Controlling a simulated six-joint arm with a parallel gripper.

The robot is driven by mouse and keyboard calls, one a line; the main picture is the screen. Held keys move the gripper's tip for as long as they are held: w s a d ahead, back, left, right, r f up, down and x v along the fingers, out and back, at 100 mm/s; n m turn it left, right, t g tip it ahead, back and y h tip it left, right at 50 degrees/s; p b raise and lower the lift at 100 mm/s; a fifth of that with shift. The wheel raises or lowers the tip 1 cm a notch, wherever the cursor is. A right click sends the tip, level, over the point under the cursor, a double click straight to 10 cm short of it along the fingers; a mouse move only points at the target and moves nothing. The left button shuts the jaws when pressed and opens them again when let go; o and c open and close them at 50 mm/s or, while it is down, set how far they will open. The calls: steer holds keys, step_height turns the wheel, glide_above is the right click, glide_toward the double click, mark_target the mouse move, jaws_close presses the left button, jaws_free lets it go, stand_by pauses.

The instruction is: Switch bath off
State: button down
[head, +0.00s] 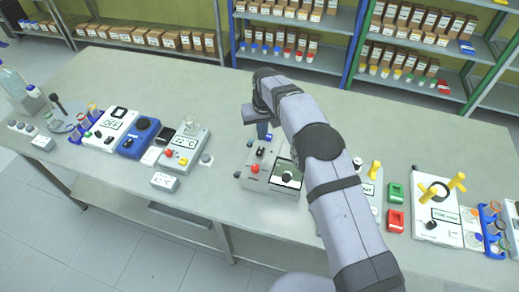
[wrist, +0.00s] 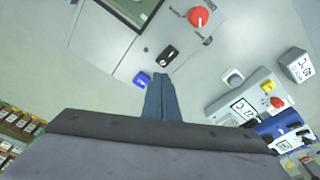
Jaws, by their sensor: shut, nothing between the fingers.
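A light grey control unit (head: 244,181) stands mid-bench below my gripper, with a red knob (head: 254,168), a small black switch (head: 262,151) and a dark screen panel. I cannot read a label naming it as the bath. In the wrist view the red knob (wrist: 198,17) is at the top and the black switch (wrist: 169,53) is just beyond my fingertips. My gripper (head: 262,133) is shut and empty, its blue-grey fingers (wrist: 161,84) pointing at the unit's switch end. They look apart from the switch; the exact height is unclear.
A small blue part (wrist: 143,78) is left of my fingertips. To the left stand a unit with a red and a yellow knob (head: 180,150), a blue device (head: 139,138) and a white device reading OFF (head: 112,125). Green and red blocks (head: 395,220) lie right of my arm.

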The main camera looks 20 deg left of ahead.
mark_target(263, 148)
step_height(263, 148, up, 3)
steer(key=shift+p, duration=0.8)
steer(key=s+d+r+m+b, duration=0.1)
steer(key=s+d+r, duration=0.15)
steer(key=d, duration=0.45)
steer(key=s+d+r+m+b, duration=0.1)
steer(key=s+d, duration=0.2)
steer(key=d, duration=0.4)
steer(key=s+d+r+m+b, duration=0.1)
steer(key=s+d, duration=0.2)
steer(key=d, duration=0.4)
steer(key=s+d+f+m, duration=0.1)
steer(key=s+d, duration=0.3)
steer(key=s, duration=0.3)
steer(key=s+d+f+m+g+b, duration=0.1)
steer(key=s+d, duration=0.3)
steer(key=s, duration=0.3)
steer(key=s+d+f+m+b, duration=0.1)
steer(key=s+d, duration=0.3)
steer(key=s, duration=0.3)
steer(key=shift+s+d+f+g+h, duration=0.2)
steer(key=shift+d+f+g+h, duration=0.1)
steer(key=shift+h, duration=0.1)
